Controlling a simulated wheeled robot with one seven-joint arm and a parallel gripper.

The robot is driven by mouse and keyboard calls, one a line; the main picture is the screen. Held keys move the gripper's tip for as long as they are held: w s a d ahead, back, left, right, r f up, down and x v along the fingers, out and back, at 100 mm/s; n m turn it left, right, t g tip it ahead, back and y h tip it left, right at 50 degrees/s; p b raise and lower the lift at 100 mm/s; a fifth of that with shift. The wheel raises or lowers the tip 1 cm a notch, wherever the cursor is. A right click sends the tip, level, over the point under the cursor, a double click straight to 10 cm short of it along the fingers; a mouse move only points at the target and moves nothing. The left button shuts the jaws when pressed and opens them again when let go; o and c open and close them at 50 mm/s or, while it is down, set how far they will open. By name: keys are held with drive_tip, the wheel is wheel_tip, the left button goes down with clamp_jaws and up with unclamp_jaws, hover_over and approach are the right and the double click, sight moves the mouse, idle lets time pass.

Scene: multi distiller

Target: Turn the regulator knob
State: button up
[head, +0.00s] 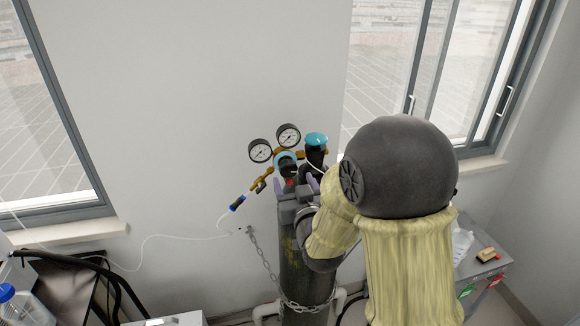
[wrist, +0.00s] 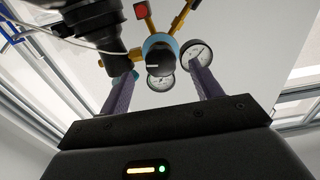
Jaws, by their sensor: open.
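The regulator knob (head: 287,161) is a black knob with a blue ring, on the brass regulator atop the gas cylinder (head: 304,262). In the wrist view the knob (wrist: 160,57) faces me with a white mark, between and just beyond the fingertips. My gripper (head: 296,186) is open, its two purple fingers pointing toward the regulator. In the wrist view my gripper (wrist: 164,78) has nothing between its fingers that I can see gripped. Whether a finger touches the knob cannot be told.
Two gauges (head: 260,150) (head: 288,136) sit beside the knob. A black cylindrical part with a cyan top (head: 316,140) stands close right. A chain (head: 264,262) surrounds the cylinder. A white hose (head: 180,236) runs left along the wall. A grey cart (head: 490,268) stands right.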

sight(289, 173)
drive_tip(key=shift+p+x, duration=0.8)
drive_tip(key=shift+x, duration=1.5)
drive_tip(key=shift+c, duration=0.2)
drive_tip(key=c, duration=0.9)
